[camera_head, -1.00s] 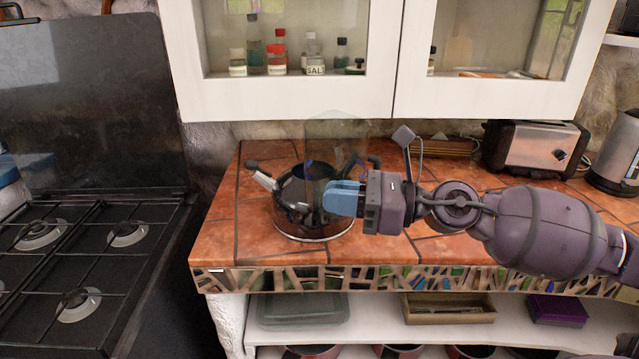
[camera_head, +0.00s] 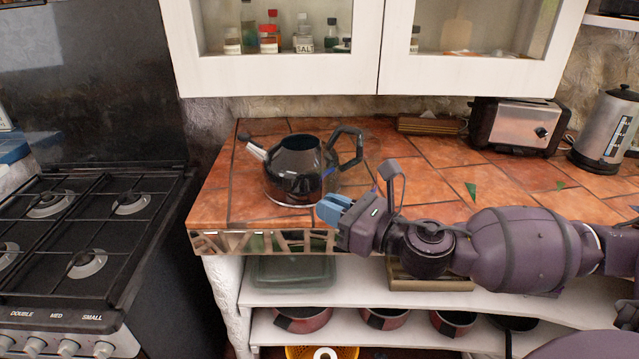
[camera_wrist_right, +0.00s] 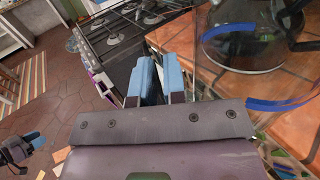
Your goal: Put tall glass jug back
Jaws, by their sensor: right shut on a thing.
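The tall glass jug (camera_head: 352,178) is nearly invisible in the head view, a faint clear shape with blue marks in front of the kettle's handle. In the right wrist view its blue bands (camera_wrist_right: 280,104) curve beside the fingers. My right gripper (camera_head: 332,208) is at the counter's front edge, its blue fingers shut on the jug; the fingers also show in the right wrist view (camera_wrist_right: 158,82). Whether the jug touches the counter is unclear. My left gripper (camera_wrist_right: 32,138) seems to show at the wrist view's lower left, over the floor, too small to read.
A black kettle (camera_head: 298,172) stands close behind the jug. A toaster (camera_head: 515,125) and a steel electric kettle (camera_head: 605,130) stand at the right. The tiled counter (camera_head: 430,178) is mostly clear between. A gas hob (camera_head: 90,215) is left; wall cabinets (camera_head: 280,78) hang above.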

